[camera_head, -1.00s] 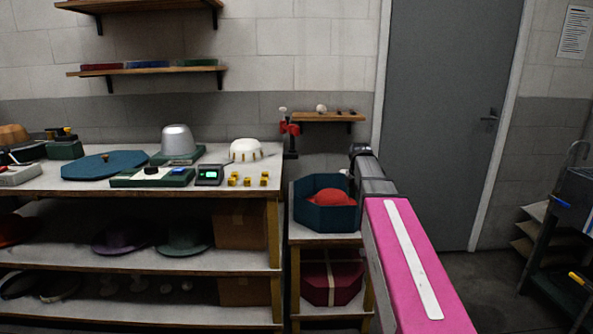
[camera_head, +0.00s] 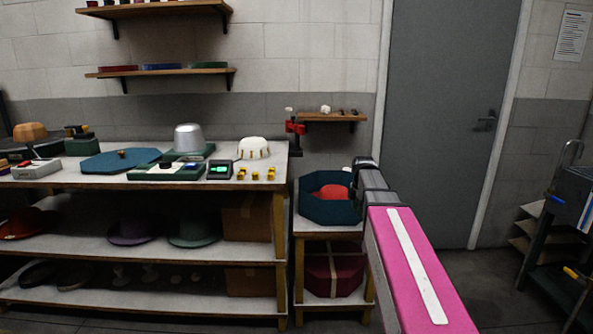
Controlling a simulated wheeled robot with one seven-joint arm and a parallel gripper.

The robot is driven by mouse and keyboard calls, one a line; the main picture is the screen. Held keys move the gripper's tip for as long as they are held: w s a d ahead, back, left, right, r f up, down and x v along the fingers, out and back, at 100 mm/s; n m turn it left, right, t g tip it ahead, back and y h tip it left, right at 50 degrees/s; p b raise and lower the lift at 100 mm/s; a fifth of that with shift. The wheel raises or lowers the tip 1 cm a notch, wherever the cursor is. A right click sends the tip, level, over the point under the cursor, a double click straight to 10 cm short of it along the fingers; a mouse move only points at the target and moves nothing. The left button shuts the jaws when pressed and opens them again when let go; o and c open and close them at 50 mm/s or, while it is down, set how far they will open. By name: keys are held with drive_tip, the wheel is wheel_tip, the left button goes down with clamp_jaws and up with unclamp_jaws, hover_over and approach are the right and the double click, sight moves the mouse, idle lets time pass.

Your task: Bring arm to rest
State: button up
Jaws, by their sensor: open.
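My arm reaches forward from the lower right, with a pink link and a dark grey wrist. My gripper (camera_head: 366,164) is at its far end, small and seen from behind, and its fingertips are hard to make out. It shows just right of a teal octagonal box (camera_head: 318,212) on a small stand. A red-orange hat (camera_head: 331,192) sits in that box. Nothing is visibly held, though the far side of the gripper is hidden.
A grey door (camera_head: 440,110) stands behind my arm. A dark cart (camera_head: 572,195) is at right. Floor between is clear.

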drive_tip(key=s+a+f+m, duration=0.2)
drive_tip(key=s+f+m, duration=0.8)
drive_tip(key=s+a+f+m, duration=0.3)
drive_tip(key=s+f+m, duration=0.7)
drive_tip(key=f, duration=0.1)
drive_tip(key=shift+s+a+f, duration=0.15)
drive_tip(key=shift+s+f, duration=0.15)
drive_tip(key=shift+s, duration=0.1)
drive_tip(key=shift+a, duration=0.1)
